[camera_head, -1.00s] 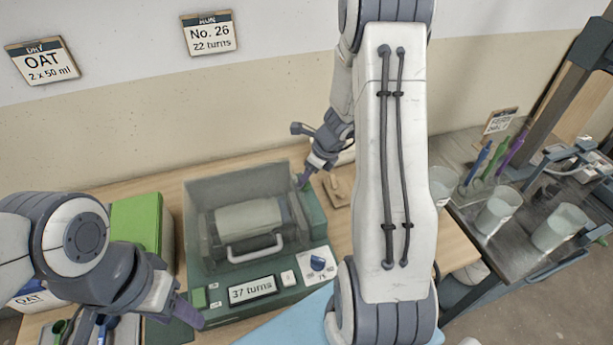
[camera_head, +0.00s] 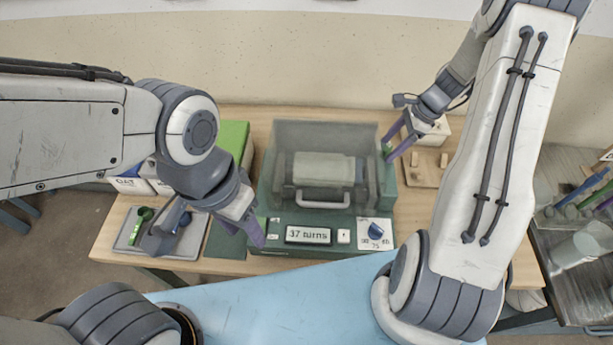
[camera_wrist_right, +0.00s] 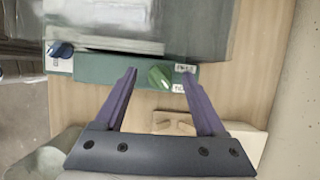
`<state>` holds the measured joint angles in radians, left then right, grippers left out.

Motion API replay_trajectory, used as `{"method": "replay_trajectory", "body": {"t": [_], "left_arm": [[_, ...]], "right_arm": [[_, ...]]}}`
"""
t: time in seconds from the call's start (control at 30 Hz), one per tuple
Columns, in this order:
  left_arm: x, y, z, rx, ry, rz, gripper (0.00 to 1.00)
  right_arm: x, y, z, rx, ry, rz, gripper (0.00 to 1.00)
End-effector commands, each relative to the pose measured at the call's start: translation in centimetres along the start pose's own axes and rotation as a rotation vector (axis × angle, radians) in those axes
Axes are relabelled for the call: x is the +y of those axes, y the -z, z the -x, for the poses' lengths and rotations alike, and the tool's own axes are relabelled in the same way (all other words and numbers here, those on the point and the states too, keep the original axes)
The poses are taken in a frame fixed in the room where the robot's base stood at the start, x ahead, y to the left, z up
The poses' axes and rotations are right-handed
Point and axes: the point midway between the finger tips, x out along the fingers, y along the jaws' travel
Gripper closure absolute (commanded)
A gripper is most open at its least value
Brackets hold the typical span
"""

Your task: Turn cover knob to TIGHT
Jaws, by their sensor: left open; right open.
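The green machine (camera_head: 276,227) stands on the wooden table with a clear cover (camera_head: 325,135) over a pale drum. A green knob (camera_wrist_right: 159,77) sits on a green strip of the machine in the right wrist view, with small white labels (camera_wrist_right: 184,68) beside it whose words I cannot read. In the head view the green knob (camera_head: 386,149) shows small at the machine's right side. My right gripper (camera_wrist_right: 158,78) is open, its purple fingers on either side of the knob in the picture; contact cannot be told. My left gripper (camera_head: 251,228) is open by the machine's front left corner.
A blue knob (camera_head: 376,230) and a display reading 37 turns (camera_head: 308,235) are on the machine's front. A wooden block piece (camera_head: 425,168) lies right of the machine. A green box (camera_head: 233,140) and a tray (camera_head: 128,238) stand left. Cups stand on the right cart.

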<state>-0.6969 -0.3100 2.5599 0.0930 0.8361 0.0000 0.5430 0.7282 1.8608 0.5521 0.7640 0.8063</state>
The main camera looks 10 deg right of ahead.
Motion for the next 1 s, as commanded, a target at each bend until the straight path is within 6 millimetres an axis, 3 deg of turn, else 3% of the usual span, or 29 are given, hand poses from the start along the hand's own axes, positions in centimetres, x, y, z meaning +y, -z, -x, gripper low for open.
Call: {"method": "replay_trajectory", "body": {"t": [0.13, 0.63, 1.0], "left_arm": [[-0.1, -0.1, -1.1, 0.000, 0.000, 0.000, 0.50], [-0.2, -0.1, -2.6, 0.000, 0.000, 0.000, 0.50], [-0.2, -0.1, -2.8, 0.000, 0.000, 0.000, 0.50]], "right_arm": [[-0.4, 0.1, 0.0, 0.004, -0.125, 0.314, 0.28], [-1.5, -0.1, 10.4, 0.004, -0.111, 0.287, 0.28], [0.4, -7.6, 9.0, 0.042, -0.166, 0.562, 0.28]]}}
